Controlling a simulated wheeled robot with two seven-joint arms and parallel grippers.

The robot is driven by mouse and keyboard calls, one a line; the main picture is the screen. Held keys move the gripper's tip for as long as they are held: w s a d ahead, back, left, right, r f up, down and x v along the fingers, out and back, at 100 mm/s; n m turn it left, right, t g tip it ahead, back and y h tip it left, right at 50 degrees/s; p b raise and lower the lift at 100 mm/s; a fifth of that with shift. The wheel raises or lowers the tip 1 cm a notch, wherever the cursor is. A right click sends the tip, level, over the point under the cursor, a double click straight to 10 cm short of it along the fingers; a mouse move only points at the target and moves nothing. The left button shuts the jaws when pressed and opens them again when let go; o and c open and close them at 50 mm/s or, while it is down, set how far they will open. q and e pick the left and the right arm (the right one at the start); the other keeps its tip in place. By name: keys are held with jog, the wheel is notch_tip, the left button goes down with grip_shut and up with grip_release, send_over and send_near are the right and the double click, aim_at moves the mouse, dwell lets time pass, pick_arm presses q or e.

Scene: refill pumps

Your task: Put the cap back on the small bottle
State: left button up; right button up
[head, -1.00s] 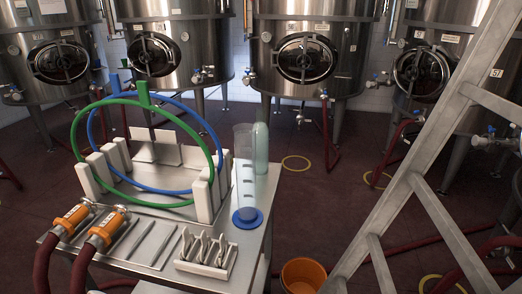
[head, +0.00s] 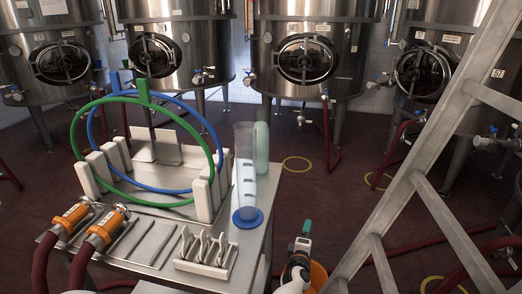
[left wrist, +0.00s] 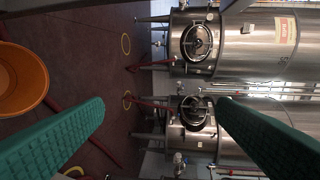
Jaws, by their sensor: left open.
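I cannot make out a small bottle or a loose cap in either view. My left gripper (head: 303,240) is at the bottom centre of the head view, in front of the orange bucket, beyond the cart's right edge. In the left wrist view its two green fingers (left wrist: 160,112) are wide apart with nothing between them. My right gripper is not in view. A tall clear cylinder (head: 245,165) on a blue round base (head: 247,218) stands at the cart's right side. A pale green, rounded-top vessel (head: 262,148) stands behind it.
The steel cart (head: 255,250) carries green (head: 112,99) and blue rings in white holders, a clip rack (head: 206,255) and orange hose couplings (head: 107,229). The orange bucket (left wrist: 20,80) is below the gripper. A metal ladder (head: 430,160) stands right; tanks (head: 305,60) line the back.

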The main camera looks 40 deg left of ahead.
pick_arm(q)
jog(key=w+a+r+n+g+y, duration=0.1)
jog(key=w+a+r+n+y, duration=0.2)
jog(key=r+n, duration=0.4)
jog(key=a+r+n+y, duration=0.3)
jog(key=a+r+n, duration=0.2)
jog(key=r, duration=0.4)
jog(key=n+g+y, duration=0.3)
jog(key=n+g, duration=0.3)
jog(key=n, duration=0.8)
send_near(261, 141)
jog(key=x, duration=0.2)
jog(key=shift+w+f+b, duration=0.3)
jog(key=shift+f+b, duration=0.05)
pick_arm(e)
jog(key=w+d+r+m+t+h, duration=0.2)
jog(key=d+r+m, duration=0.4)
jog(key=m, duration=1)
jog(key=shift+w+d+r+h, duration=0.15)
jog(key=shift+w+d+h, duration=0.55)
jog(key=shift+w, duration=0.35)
